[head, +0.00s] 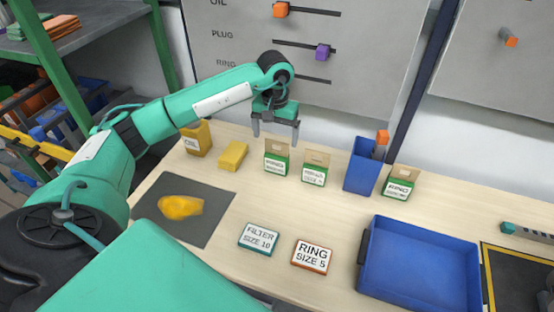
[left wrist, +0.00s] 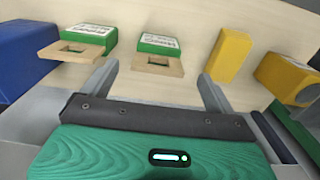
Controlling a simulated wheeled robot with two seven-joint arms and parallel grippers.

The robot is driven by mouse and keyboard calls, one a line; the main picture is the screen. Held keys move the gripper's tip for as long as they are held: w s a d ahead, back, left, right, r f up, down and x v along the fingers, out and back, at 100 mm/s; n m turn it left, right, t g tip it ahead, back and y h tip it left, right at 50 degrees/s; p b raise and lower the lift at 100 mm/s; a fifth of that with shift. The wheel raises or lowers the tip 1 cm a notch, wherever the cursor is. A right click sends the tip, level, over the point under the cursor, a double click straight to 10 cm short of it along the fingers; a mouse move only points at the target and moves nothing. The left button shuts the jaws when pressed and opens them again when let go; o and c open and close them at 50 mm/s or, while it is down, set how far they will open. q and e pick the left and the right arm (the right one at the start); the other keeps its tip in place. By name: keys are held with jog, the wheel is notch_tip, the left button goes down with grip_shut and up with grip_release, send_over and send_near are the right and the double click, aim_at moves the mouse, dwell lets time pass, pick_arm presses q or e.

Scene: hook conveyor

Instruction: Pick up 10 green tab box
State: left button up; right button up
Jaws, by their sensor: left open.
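Several green boxes with tan cardboard tabs and white labels stand along the back of the table. The left one (head: 276,158) and the middle one (head: 314,169) are close together; the right one (head: 398,184) is beyond a tall blue bin. Their label sizes are too blurred to read. My left gripper (head: 275,138) is open and empty, pointing down just above and behind the left box. In the left wrist view, one green box (left wrist: 158,43) lies between the open fingers (left wrist: 158,72), apart from them. Another green box (left wrist: 85,36) is left of them. My right gripper does not show.
A yellow block (head: 233,155) and a yellow bottle (head: 197,138) stand left of the boxes. The tall blue bin (head: 362,168) stands right of the middle box. A filter card (head: 259,238), a ring card (head: 312,256) and a blue tray (head: 420,264) are in front.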

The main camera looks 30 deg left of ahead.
aim_at(277, 154)
pick_arm(q)
notch_tip(277, 154, down, 3)
jog(key=shift+w+f, duration=0.1)
jog(key=shift+w, duration=0.05)
jog(key=shift+f+p, duration=0.45)
jog(key=shift+p, duration=0.2)
jog(key=f+p, duration=0.1)
jog(key=f, duration=0.2)
jog(key=shift+w+f, duration=0.2)
jog(key=shift+f+p, duration=0.3)
jog(key=shift+f, duration=0.15)
jog(key=c, duration=1.1)
